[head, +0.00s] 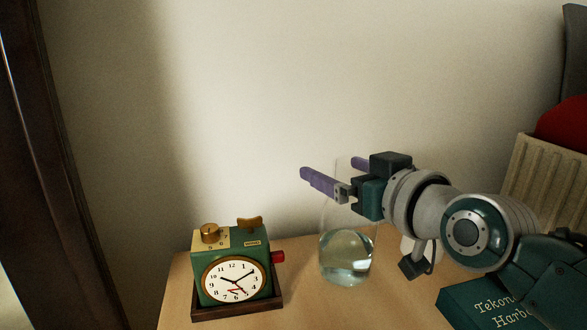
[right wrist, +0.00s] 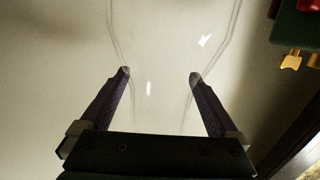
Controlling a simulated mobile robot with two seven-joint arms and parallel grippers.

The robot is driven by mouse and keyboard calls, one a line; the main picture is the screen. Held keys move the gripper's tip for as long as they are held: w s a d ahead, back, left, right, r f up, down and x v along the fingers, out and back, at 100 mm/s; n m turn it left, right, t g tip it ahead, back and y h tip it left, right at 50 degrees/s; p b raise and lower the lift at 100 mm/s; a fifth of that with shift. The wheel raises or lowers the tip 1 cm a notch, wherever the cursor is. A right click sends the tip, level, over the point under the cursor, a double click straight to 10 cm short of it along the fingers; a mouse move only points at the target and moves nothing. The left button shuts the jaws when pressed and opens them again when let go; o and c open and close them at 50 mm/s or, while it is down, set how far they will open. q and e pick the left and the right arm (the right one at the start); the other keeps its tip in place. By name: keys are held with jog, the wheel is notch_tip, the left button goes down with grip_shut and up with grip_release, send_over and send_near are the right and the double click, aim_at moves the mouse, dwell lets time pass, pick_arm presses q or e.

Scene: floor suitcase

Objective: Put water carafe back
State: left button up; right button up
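The water carafe (head: 347,258) is clear glass with water in its lower part. It stands upright on the wooden tabletop, right of the clock in the head view. Its faint glass outline also shows in the right wrist view (right wrist: 165,35). My right gripper (head: 329,167) is level with the carafe's upper part, its two purple fingers spread wide. In the right wrist view the open fingers (right wrist: 158,75) lie near the two sides of the glass outline; whether they touch it I cannot tell. My left gripper is not in view.
A green alarm clock (head: 235,277) stands on a dark base left of the carafe. A dark green book (head: 480,304) lies at the right front, under my right arm. A ribbed beige container (head: 545,170) with something red stands at the right. A plain wall is behind.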

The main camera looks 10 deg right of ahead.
jog(key=shift+s+r+p, duration=0.15)
jog(key=shift+r+p, duration=0.1)
jog(key=shift+p, duration=0.05)
jog(key=s+d+f+g+h+p, duration=0.1)
jog(key=s+g, duration=0.3)
jog(key=s, duration=0.7)
jog(key=s+d+f+g+h+p, duration=0.1)
jog(key=s+f+g+p, duration=0.1)
jog(key=s, duration=0.9)
jog(key=s+d+f+m+g+h+p, duration=0.1)
jog(key=s+f+g, duration=0.2)
jog(key=s, duration=0.9)
jog(key=shift+d+f+g+h, duration=0.1)
jog(key=shift+f+g+h, duration=0.1)
jog(key=shift+g, duration=0.65)
jog(key=shift+d+f+g+h, duration=0.1)
jog(key=shift+g+h, duration=0.1)
jog(key=shift+g, duration=0.65)
jog(key=shift+w, duration=0.1)
